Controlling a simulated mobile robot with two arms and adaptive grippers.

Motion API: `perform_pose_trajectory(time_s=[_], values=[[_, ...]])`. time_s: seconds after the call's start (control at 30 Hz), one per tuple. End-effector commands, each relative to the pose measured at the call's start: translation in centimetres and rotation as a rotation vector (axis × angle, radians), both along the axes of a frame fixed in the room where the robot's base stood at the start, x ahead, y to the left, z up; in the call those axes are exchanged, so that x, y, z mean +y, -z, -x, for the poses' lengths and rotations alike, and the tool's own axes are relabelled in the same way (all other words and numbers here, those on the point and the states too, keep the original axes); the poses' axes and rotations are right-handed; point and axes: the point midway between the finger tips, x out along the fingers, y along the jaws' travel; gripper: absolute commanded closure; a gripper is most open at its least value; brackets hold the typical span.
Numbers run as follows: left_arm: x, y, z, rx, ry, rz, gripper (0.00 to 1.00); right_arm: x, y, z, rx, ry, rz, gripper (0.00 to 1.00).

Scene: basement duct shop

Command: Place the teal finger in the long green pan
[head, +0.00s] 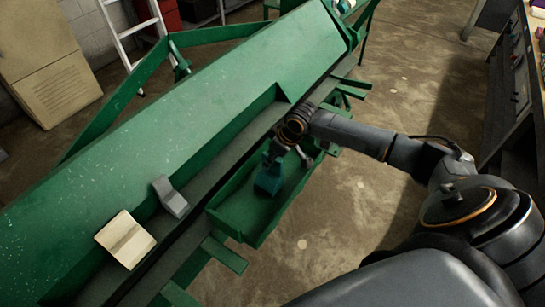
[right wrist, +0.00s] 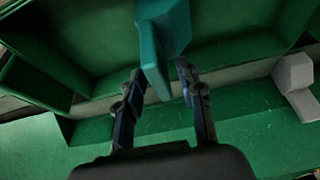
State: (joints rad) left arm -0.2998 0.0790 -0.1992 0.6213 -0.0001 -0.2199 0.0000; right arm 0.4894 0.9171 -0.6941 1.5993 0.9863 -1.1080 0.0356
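The teal finger (head: 268,179) is a blocky piece with a narrower stem. In the head view it is low inside the long green pan (head: 226,222), and I cannot tell whether it touches the pan floor. My right gripper (head: 285,152) reaches down over the pan. In the right wrist view the teal finger (right wrist: 163,28) has its stem between the two fingertips of my right gripper (right wrist: 160,70), which appear shut on it. The pan (right wrist: 240,35) spreads behind the finger there. My left gripper is not in view.
The big green machine (head: 165,120) fills the left, with the pan along its front. A ladder (head: 125,30) and cabinet (head: 45,60) stand behind. The right floor is partly clear beside a workbench (head: 512,85).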

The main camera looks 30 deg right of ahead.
Motion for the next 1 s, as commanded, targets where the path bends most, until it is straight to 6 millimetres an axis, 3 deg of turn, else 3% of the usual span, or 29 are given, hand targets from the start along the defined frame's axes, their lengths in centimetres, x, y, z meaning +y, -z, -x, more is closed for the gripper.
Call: perform_pose_trajectory(time_s=[0.37,0.8,1.0], values=[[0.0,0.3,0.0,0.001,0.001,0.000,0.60,-0.3,-1.2,0.3,-0.003,-0.001,0.002,0.63],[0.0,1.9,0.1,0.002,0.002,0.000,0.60,-1.5,-9.3,3.4,-0.004,0.000,0.002,0.63],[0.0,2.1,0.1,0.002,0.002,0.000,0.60,-1.8,-11.1,4.1,-0.001,0.000,0.000,0.63]])
